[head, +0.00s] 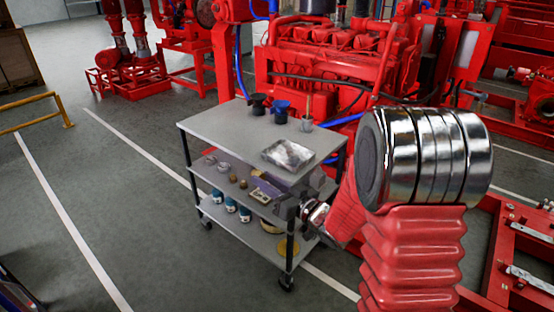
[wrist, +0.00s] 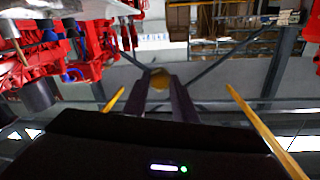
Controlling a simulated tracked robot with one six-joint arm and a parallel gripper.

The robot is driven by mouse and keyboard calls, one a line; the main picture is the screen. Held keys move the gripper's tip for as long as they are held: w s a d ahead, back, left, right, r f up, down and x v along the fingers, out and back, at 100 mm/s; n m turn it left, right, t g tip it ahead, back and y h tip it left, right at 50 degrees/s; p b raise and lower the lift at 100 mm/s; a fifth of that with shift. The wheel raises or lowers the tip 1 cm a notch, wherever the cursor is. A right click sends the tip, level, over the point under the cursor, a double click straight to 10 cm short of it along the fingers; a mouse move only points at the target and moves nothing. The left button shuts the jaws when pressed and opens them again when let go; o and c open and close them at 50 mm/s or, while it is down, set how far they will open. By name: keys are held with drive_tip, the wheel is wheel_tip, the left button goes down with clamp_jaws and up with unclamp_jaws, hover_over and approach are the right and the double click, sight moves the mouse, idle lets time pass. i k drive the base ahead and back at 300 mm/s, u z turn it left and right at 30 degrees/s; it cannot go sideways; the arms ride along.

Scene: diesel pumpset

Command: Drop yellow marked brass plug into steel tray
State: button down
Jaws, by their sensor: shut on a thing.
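My gripper (wrist: 160,84) is shut on a small yellow-brass plug (wrist: 158,79), which shows between the tips of its two dark purplish fingers in the wrist view. In the head view my gripper (head: 257,177) is small and partly lost against the cart, in front of or over its middle shelf; its exact depth is hard to tell. The steel tray (head: 288,155) is a shiny, shallow rectangle on the cart's top, near the front right edge, above and right of the gripper tips. No tray can be made out in the wrist view.
The grey cart (head: 222,128) has three shelves. Dark and blue fittings (head: 281,111) stand at the top's back edge. Small parts lie on the middle shelf, blue-white cans (head: 230,204) below. A red engine (head: 335,65) stands behind. The top's left side is clear.

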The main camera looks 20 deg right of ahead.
sight(282, 159)
drive_tip(key=u, duration=1.1)
drive_tip(key=i, duration=2.25)
drive_tip(key=z, duration=0.7)
